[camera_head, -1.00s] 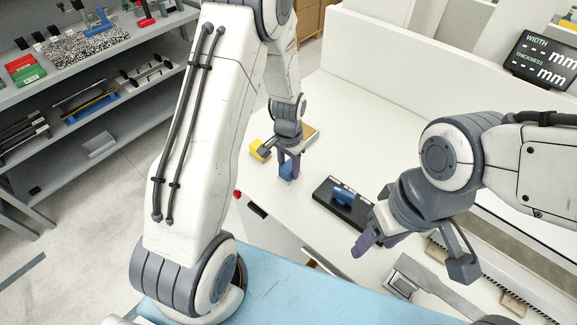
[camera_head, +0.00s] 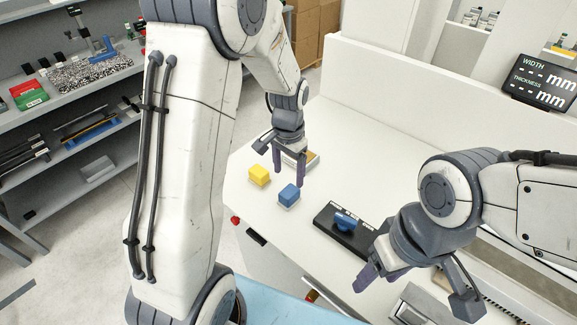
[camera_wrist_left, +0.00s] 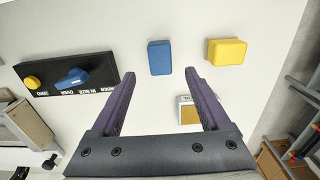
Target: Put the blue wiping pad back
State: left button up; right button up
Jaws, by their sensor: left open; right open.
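The blue wiping pad (camera_head: 289,194) sits on the white bench top, beside a yellow pad (camera_head: 259,175). In the left wrist view the blue pad (camera_wrist_left: 160,57) is just beyond the fingertips, in line with the gap, with nothing gripping it. My left gripper (camera_head: 288,178) is open and empty, its fingers pointing down above and behind the pad; both fingers show apart in the left wrist view (camera_wrist_left: 160,74). My right gripper (camera_head: 364,282) is open and empty at the right, near the black panel.
A black panel (camera_head: 322,217) with a blue knob (camera_head: 345,221) lies right of the pad. A tan-topped white tray (camera_head: 312,158) is partly hidden behind my left gripper. A grey shelf rack (camera_head: 75,75) stands at left. A measurement display (camera_head: 540,85) is at the back right.

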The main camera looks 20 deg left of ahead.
pick_arm(q)
jog(key=s+d+r+m, duration=0.1)
jog(key=s+d+r, duration=0.65)
jog(key=d, duration=0.25)
jog(key=s+d+m, duration=0.1)
jog(key=s+d, duration=0.1)
jog(key=s, duration=0.6)
jog(key=s+d+r+m+h, duration=0.1)
jog(key=s+d, duration=0.1)
jog(key=s, duration=0.6)
jog(key=shift+r, duration=0.15)
jog(key=shift+d, duration=0.1)
